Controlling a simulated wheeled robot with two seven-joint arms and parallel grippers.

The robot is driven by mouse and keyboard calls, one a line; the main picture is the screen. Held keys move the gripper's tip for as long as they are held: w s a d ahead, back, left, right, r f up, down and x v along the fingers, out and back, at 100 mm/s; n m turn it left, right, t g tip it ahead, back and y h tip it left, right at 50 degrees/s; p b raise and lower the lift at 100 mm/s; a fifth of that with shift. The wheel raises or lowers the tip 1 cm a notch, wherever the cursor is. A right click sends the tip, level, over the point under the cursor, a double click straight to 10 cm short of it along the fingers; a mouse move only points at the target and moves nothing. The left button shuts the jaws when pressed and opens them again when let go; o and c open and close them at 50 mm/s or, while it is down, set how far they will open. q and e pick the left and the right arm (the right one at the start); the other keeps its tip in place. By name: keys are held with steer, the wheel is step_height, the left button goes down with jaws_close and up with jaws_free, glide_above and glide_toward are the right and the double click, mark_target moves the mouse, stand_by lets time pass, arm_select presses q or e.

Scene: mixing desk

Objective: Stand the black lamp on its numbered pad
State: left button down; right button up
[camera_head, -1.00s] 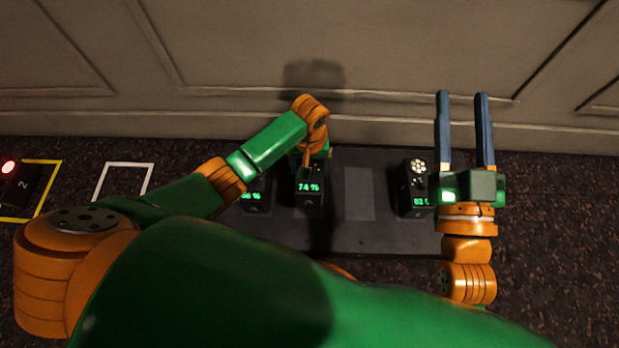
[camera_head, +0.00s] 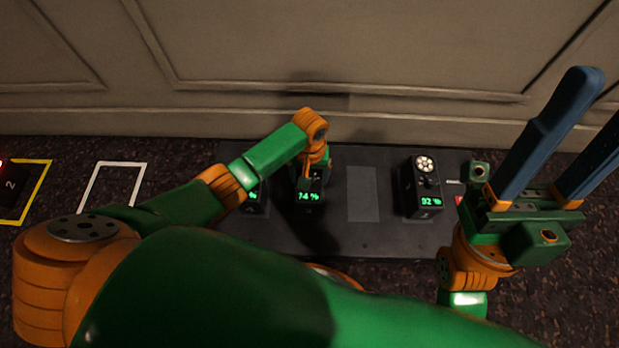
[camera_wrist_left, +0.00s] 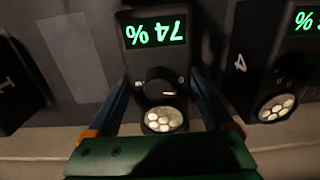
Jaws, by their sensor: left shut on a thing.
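Several similar black lamps stand on the dark board, each with a green display, and a round white bulb cluster shows on some. My left gripper is shut on the black lamp that reads 74 % (camera_head: 310,197). In the left wrist view its fingers (camera_wrist_left: 160,88) flank this lamp (camera_wrist_left: 158,60), beside its knob and bulb cluster. In the head view my left wrist (camera_head: 312,160) covers its far part. My right gripper (camera_head: 590,105) is open and empty at the right.
An empty white outline (camera_head: 92,188) is on the floor at left. The board (camera_head: 340,240) has a bare grey rectangle (camera_head: 363,193) between the held lamp and another lamp (camera_head: 425,188). A lamp marked 4 (camera_wrist_left: 240,65) stands close beside the held one. A panelled wall (camera_head: 330,60) closes the back.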

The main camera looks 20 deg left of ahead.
arm_select(q)
steer(key=shift+r, duration=0.1)
jaws_free()
